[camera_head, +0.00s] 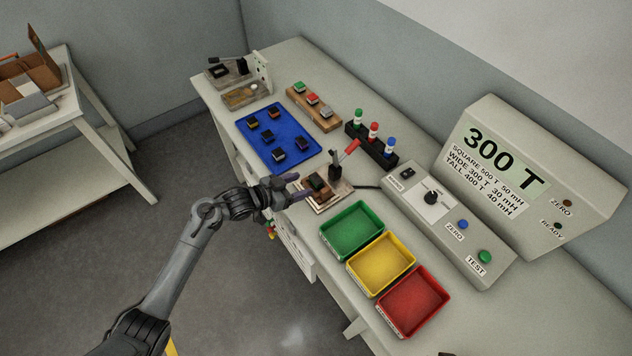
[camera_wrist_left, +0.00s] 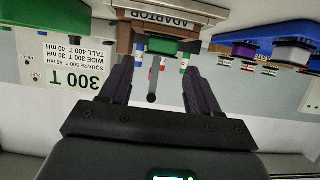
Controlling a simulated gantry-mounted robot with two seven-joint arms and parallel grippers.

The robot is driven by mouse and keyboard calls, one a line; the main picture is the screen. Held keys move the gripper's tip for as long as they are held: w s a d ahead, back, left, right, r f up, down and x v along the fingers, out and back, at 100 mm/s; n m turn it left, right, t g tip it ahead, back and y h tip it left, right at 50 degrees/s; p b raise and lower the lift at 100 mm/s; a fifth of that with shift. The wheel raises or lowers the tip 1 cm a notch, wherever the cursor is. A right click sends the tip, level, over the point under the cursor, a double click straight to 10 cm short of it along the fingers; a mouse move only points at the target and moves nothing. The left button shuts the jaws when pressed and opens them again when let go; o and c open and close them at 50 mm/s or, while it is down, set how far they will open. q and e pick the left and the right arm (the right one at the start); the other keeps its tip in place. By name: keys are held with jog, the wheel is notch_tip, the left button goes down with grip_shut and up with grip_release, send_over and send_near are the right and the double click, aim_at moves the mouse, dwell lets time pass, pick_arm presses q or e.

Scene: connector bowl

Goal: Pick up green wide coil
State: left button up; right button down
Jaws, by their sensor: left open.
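A dark brown-topped coil (camera_head: 318,183) sits on the adaptor (camera_head: 330,195) near the front edge of the workbench. In the left wrist view, a green coil body (camera_wrist_left: 158,46) shows below the block labelled ADAPTOR (camera_wrist_left: 165,20), as that view is upside down. My left gripper (camera_head: 297,188) is open, its fingers pointing at the coil from the front side. In the left wrist view, my left gripper (camera_wrist_left: 158,70) has its fingers apart, with the green body between or just beyond their tips. I cannot tell whether they touch it. My right gripper is not in view.
A blue tray (camera_head: 250,140) with several dark coils lies to the left. Green (camera_head: 335,243), yellow (camera_head: 367,279) and red (camera_head: 393,315) bins lie to the right. A meter (camera_head: 440,205) stands behind.

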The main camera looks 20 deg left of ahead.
aim_at(313, 180)
pick_arm(q)
jog(key=shift+b+x, duration=0.3)
jog(key=shift+x, duration=2.05)
jog(key=shift+a, duration=0.1)
jog(key=c, duration=0.9)
jog(key=shift+r, duration=0.45)
notch_tip(313, 180, up, 3)
jog(key=shift+r+p, duration=0.1)
jog(key=shift+p, duration=0.2)
jog(key=d+r, duration=0.2)
jog(key=d, duration=0.1)
jog(key=s+d+r, duration=0.1)
jog(key=d+r, duration=0.1)
jog(key=d, duration=0.2)
jog(key=s+d+r, duration=0.1)
jog(key=d+r, duration=0.2)
jog(key=d, duration=0.1)
jog(key=shift+s+d, duration=0.2)
